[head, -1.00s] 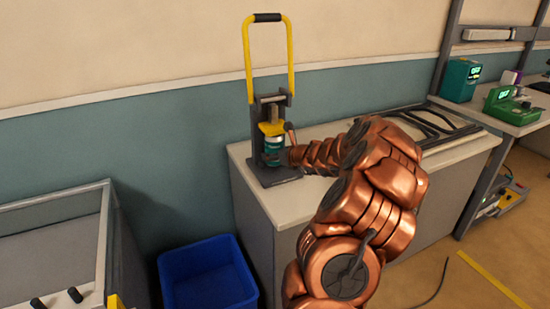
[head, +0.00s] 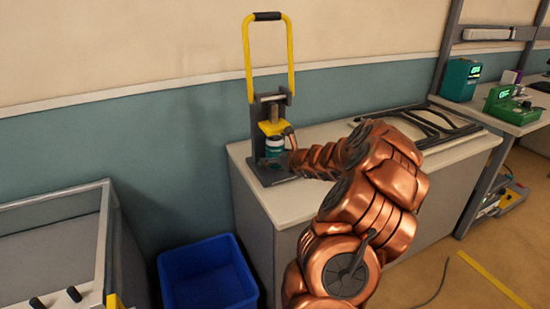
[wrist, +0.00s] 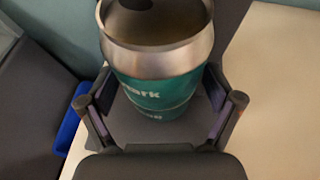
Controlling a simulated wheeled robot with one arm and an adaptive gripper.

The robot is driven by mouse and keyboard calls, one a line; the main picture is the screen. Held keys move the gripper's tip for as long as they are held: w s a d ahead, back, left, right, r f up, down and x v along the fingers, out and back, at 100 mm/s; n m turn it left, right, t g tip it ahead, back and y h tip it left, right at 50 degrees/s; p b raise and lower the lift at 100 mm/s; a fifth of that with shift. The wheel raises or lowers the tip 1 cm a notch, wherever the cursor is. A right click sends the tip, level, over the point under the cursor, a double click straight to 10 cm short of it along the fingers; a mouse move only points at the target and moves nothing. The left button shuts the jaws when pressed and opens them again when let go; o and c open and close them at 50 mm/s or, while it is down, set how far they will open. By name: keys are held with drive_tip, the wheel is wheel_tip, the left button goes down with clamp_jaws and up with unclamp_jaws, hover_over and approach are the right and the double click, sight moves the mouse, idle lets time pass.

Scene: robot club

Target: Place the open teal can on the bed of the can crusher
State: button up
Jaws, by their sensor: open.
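The teal can (wrist: 160,82) has a bare silver top with a dark opening and a teal band with pale lettering. In the wrist view it stands upright between the spread fingers of my gripper (wrist: 160,104), with gaps at its sides. In the head view the can (head: 274,147) is within the can crusher (head: 257,135), below the yellow press part and over the dark bed (head: 274,176). It appears to rest on the bed, though its base is hard to make out. My gripper is open around the can, mostly hidden in the head view.
The crusher's tall yellow handle (head: 292,55) is raised. The crusher stands at the left end of a pale counter (head: 320,202). A blue bin (head: 207,275) is on the floor below. Dark flat parts (head: 430,125) lie at the counter's far right.

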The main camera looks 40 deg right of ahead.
drive_tip(key=shift+r, duration=0.1)
